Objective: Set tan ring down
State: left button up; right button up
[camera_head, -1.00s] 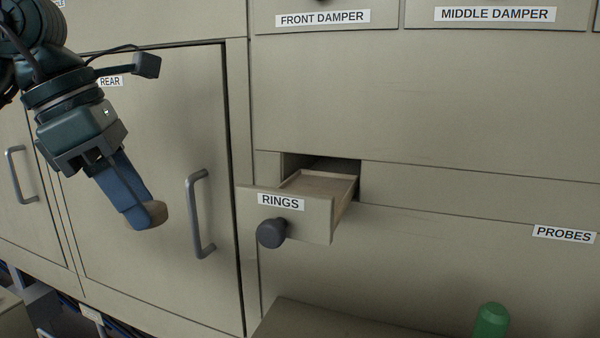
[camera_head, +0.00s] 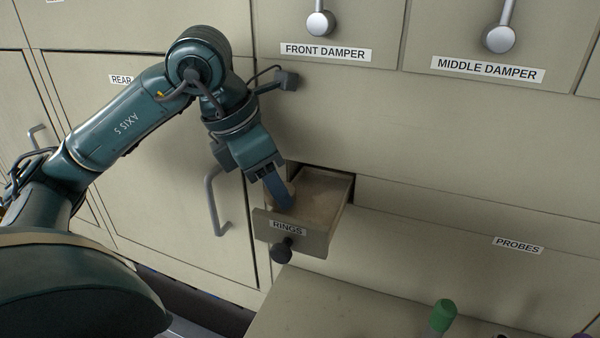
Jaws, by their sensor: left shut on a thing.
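The drawer labelled RINGS (camera_head: 318,238) is pulled out from the cabinet front, and its inside shows from above. My left gripper (camera_head: 283,201) reaches down into the left part of this drawer, its blue fingers shut on the tan ring (camera_head: 291,188). Only a small part of the ring shows beside the fingers, as they cover most of it. I cannot tell whether the ring touches the drawer floor. The right part of the drawer looks empty. My right gripper is not in view.
A dark knob (camera_head: 283,251) sticks out of the drawer front. A grey door handle (camera_head: 216,207) stands close on the left. Damper levers (camera_head: 320,24) hang above. Below right, a green-topped object (camera_head: 442,315) stands by a pale ledge (camera_head: 330,305).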

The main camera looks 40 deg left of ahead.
aim_at(308, 213)
pick_arm(q)
jog(key=shift+d+r, duration=0.1)
jog(key=shift+d, duration=0.55)
jog(key=shift+w+d+p, duration=0.2)
jog(key=shift+d+p, duration=0.2)
jog(key=shift+d, duration=0.2)
jog(key=shift+w+d+p, duration=0.15)
jog(key=shift+d+p, duration=0.25)
jog(key=shift+d, duration=0.2)
jog(key=shift+w+d+f, duration=0.1)
jog(key=shift+d+f, duration=0.2)
jog(key=shift+f, duration=0.4)
jog(key=shift+a, duration=0.1)
jog(key=shift+f, duration=0.15)
jog(key=shift+f+b, duration=0.15)
jog(key=shift+b, duration=0.15)
jog(key=o, duration=1)
